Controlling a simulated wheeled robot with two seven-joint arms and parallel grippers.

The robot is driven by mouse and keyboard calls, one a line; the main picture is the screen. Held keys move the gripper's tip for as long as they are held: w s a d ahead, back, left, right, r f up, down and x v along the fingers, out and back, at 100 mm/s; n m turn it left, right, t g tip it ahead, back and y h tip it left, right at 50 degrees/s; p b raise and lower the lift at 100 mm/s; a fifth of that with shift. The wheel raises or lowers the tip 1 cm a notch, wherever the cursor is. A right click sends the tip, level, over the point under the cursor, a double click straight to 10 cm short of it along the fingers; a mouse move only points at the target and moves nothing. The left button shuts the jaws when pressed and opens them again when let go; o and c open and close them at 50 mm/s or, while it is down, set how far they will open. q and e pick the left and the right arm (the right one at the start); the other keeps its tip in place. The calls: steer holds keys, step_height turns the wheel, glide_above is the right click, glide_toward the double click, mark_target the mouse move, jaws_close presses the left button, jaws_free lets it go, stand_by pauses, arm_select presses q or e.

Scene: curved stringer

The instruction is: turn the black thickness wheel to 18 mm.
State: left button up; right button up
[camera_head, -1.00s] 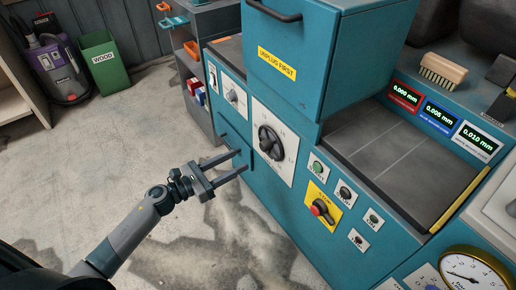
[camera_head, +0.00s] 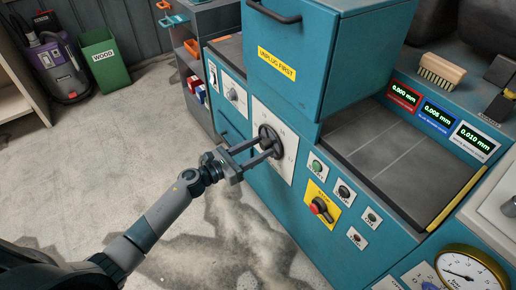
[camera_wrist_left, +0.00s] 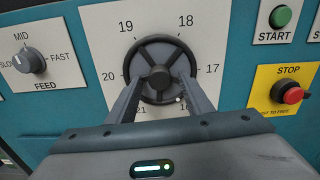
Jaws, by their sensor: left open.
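The black thickness wheel (camera_head: 270,141) is on a white dial plate on the front of the teal machine. The left wrist view shows the spoked wheel (camera_wrist_left: 160,68) face on, ringed by numbers from 16 to 21, with 18 at upper right. A small pale dot is on its lower right rim, near the partly covered 16. My left gripper (camera_head: 262,148) is open at the wheel. In the left wrist view its two fingers (camera_wrist_left: 161,84) reach over the lower rim, either side of the hub; contact is unclear. My right gripper is out of view.
A feed knob (camera_wrist_left: 33,60) is left of the dial plate. A green START button (camera_wrist_left: 280,16) and a red STOP button (camera_wrist_left: 291,95) on yellow are to its right. The teal upper housing (camera_head: 310,55) juts out above the wheel. Bare floor lies left of the machine.

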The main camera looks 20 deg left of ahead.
arm_select(q)
steer(key=c, duration=0.9)
steer(key=shift+c, duration=0.8)
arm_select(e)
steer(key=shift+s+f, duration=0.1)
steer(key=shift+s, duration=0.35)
